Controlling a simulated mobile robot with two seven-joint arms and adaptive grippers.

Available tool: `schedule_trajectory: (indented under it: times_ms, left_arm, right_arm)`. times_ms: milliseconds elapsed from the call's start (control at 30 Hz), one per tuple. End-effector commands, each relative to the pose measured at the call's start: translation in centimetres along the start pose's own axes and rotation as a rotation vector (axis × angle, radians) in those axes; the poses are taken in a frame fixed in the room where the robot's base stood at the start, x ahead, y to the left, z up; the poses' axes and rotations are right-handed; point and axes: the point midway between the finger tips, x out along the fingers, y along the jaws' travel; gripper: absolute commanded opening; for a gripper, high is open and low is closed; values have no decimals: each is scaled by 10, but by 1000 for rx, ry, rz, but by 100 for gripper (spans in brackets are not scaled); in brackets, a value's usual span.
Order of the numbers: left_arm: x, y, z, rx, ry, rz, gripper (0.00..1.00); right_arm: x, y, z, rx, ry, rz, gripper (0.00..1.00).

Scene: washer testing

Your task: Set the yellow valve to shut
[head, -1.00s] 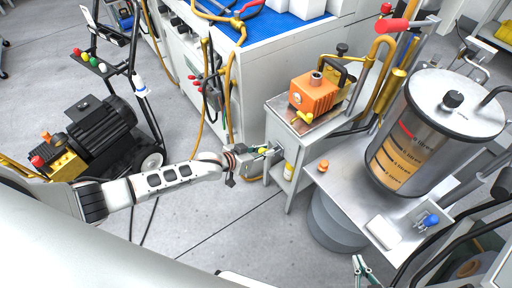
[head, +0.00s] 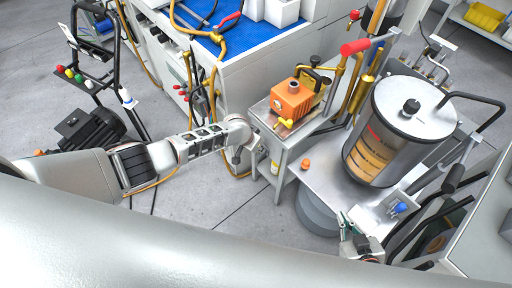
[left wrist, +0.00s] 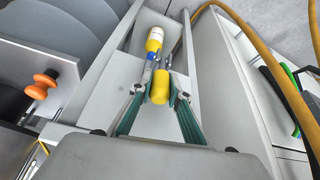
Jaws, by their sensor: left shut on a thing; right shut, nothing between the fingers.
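The yellow valve handle (left wrist: 160,88) is a short, rounded yellow piece in the left wrist view. It lies between the green fingers of my left gripper (left wrist: 161,93), which is shut on it. In the head view my left wrist hides most of that gripper, beside the metal stand with the orange pump (head: 291,101). Another yellow handle (head: 284,123) shows at the front of the pump. My right gripper (head: 347,224) is shut and empty, low in the head view, near the front edge of the metal bench.
An orange knob (head: 305,163) stands on the metal bench, left of the large clear tank (head: 385,150). A black motor (head: 90,130) stands at the left. Grey floor (head: 200,190) is open below my left arm.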

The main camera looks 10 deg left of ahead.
Motion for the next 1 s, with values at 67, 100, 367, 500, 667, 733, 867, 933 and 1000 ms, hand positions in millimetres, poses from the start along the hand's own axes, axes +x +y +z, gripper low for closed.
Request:
schedule_trajectory:
  times_ms: [67, 100, 367, 500, 667, 733, 867, 933, 1000]
  left_arm:
    - [2, 2, -1, 2, -30, -4, 0]
    - [2, 2, -1, 3, -42, -7, 0]
    - [3, 2, -2, 6, -89, -15, 0]
    - [3, 2, -3, 7, -95, -16, 0]
    - [4, 2, -3, 7, -95, -16, 0]
    - [4, 2, -3, 7, -95, -16, 0]
    - [4, 2, -3, 7, -94, -16, 28]
    - [3, 2, -3, 7, -94, -16, 35]
    - [3, 2, -3, 7, -93, -16, 35]
  right_arm:
    - [0, 0, 1, 0, -2, 0, 0]
    - [0, 0, 1, 0, -3, 0, 0]
    - [0, 0, 3, -1, -5, 0, 0]
    - [0, 0, 3, -1, -6, 0, 0]
    - [0, 0, 3, -1, -6, 0, 0]
    - [0, 0, 3, -1, -6, 0, 0]
    - [0, 0, 3, -1, -5, 0, 0]
    - [0, 0, 2, -1, -5, 0, 0]
    - [0, 0, 2, -1, -5, 0, 0]
